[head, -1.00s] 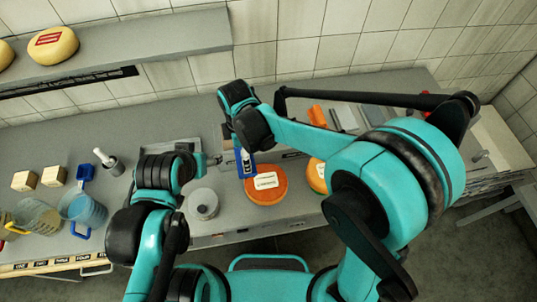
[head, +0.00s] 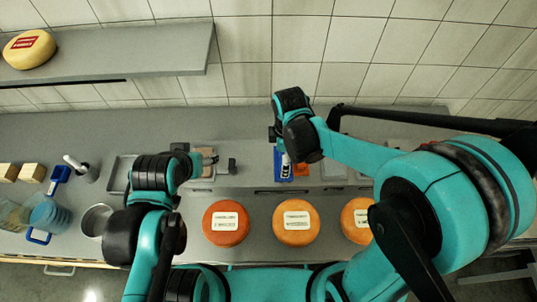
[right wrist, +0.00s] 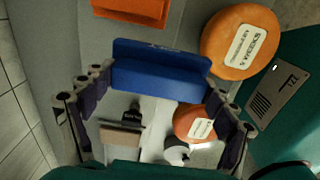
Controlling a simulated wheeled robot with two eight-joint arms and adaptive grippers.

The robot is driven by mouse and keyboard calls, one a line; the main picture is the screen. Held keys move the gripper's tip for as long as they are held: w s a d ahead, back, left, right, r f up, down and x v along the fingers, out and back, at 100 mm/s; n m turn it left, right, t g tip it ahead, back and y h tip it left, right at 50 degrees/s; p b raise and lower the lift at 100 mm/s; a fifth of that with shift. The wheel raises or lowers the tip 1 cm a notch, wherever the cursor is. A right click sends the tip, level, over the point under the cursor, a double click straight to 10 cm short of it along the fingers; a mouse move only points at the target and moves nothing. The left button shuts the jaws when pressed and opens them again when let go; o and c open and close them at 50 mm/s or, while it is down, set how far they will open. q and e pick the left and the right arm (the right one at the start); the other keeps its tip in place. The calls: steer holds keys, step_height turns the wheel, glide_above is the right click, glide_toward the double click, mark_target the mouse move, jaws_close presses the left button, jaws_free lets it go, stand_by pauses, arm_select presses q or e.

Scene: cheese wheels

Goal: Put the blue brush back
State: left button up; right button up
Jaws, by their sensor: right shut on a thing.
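The blue brush (head: 283,164) is held by my right gripper (head: 287,146) over the grey raised strip (head: 250,180) behind the cheese wheels. In the right wrist view the brush (right wrist: 160,78) lies crosswise between the two fingers (right wrist: 160,105), which are shut on it. An orange brush or block (head: 308,167) is just right of it; it also shows at the top of the right wrist view (right wrist: 130,8). Whether the blue brush touches the strip cannot be told. My left gripper (head: 205,162) is near a small brownish thing at the back left; its fingers are unclear.
Orange cheese wheels stand in front: left (head: 226,223), middle (head: 296,222) and right (head: 357,220), the last partly behind my right arm. A metal tray (head: 120,174), a steel pot (head: 97,220) and a blue jug (head: 48,215) are at left. A wall shelf (head: 130,62) is above.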

steer(key=w+a+f, duration=0.1)
steer(key=w+f, duration=0.1)
steer(key=f, duration=0.1)
steer(key=w+a+f, duration=0.2)
steer(key=f, duration=0.1)
steer(key=w+a+f, duration=0.2)
steer(key=f, duration=0.1)
steer(key=shift+w+a, duration=0.15)
steer(key=shift+f+b, duration=0.15)
steer(key=shift+b, duration=0.25)
steer(key=o, duration=1)
steer(key=shift+c, duration=0.2)
